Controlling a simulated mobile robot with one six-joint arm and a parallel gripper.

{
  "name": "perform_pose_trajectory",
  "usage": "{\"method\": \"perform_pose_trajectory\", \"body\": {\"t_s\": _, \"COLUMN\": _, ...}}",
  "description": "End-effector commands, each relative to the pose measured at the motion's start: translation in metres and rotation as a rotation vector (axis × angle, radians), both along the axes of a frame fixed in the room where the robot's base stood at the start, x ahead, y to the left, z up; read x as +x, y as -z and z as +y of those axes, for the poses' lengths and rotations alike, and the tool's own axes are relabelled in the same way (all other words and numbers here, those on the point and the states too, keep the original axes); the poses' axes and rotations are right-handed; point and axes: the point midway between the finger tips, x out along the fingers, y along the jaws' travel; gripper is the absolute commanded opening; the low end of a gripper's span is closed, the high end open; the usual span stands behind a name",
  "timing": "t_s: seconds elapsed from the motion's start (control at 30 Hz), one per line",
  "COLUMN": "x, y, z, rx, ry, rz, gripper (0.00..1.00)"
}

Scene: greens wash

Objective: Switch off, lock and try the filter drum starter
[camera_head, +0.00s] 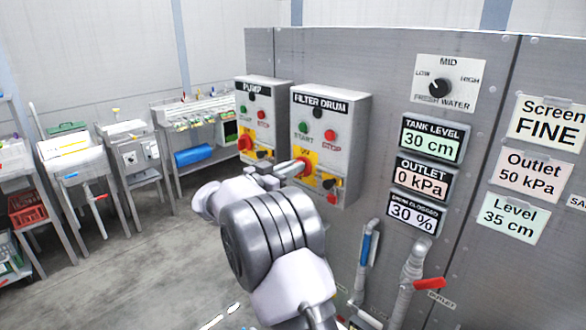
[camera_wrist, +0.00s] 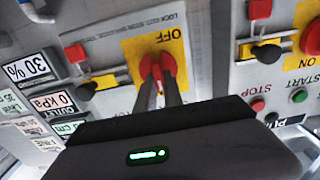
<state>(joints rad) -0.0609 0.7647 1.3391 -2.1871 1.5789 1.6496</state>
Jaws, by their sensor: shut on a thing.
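The filter drum starter (camera_head: 345,110) is a grey box on the steel panel in the head view. Its red rotary handle (camera_head: 306,166) sits on a yellow plate. My gripper (camera_head: 282,172) is at that handle. In the wrist view, the picture is upside down, and my gripper's fingers (camera_wrist: 162,90) are shut on the red handle (camera_wrist: 166,66). OFF shows on the yellow plate (camera_wrist: 135,50); the handle's exact pointing is hard to tell. Beside it are a yellow slide with a black knob (camera_wrist: 88,88) and a red block (camera_wrist: 75,53). Green START (camera_head: 303,127) and red STOP (camera_head: 330,135) buttons sit above the handle.
The similar pump starter (camera_head: 283,100) stands just left, with its own red handle (camera_head: 245,142). To the right are displays (camera_head: 430,140), a MID selector (camera_head: 440,88) and pipes with a red-handled valve (camera_head: 428,284). Benches (camera_head: 80,160) stand at far left; floor between is clear.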

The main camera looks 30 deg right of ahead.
Motion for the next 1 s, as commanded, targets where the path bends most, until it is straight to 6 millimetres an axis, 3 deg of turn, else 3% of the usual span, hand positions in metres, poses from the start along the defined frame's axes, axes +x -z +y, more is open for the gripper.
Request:
{"method": "perform_pose_trajectory", "body": {"t_s": 0.37, "x": 0.0017, "y": 0.0024, "z": 0.0008, "rx": -0.058, "ry": 0.0, "rz": 0.161, "gripper": 0.0}}
{"method": "perform_pose_trajectory", "body": {"t_s": 1.0, "x": 0.007, "y": 0.0027, "z": 0.0029, "rx": -0.264, "ry": 0.0, "rz": 0.729, "gripper": 0.0}}
